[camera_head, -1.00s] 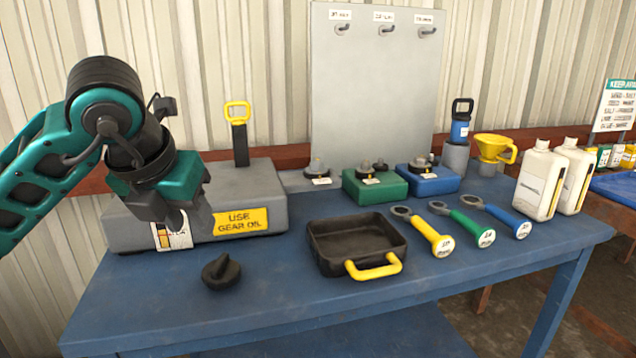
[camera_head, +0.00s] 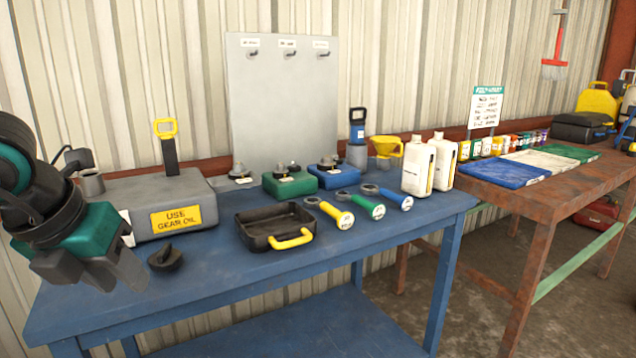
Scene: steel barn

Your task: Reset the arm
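My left gripper (camera_head: 112,275) hangs at the left edge, with teal housing and grey fingers, in front of the left end of the blue table (camera_head: 300,290). I see nothing held in it, but the angle hides how far apart the fingers are. It is to the left of a black knobbed cap (camera_head: 165,258) on the table and apart from it in the picture. Behind is a grey box (camera_head: 150,196) with a yellow "USE GEAR OIL" label, a metal neck (camera_head: 91,183) and a yellow-handled stick (camera_head: 167,145). My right gripper is not in view.
A black tray (camera_head: 262,241) with a yellow handle, several ring-ended tools (camera_head: 365,206), green (camera_head: 290,186) and blue (camera_head: 336,178) blocks, a yellow funnel (camera_head: 385,146) and white bottles (camera_head: 417,166) fill the table. A rusty bench (camera_head: 560,200) stands at right. The table's front strip is clear.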

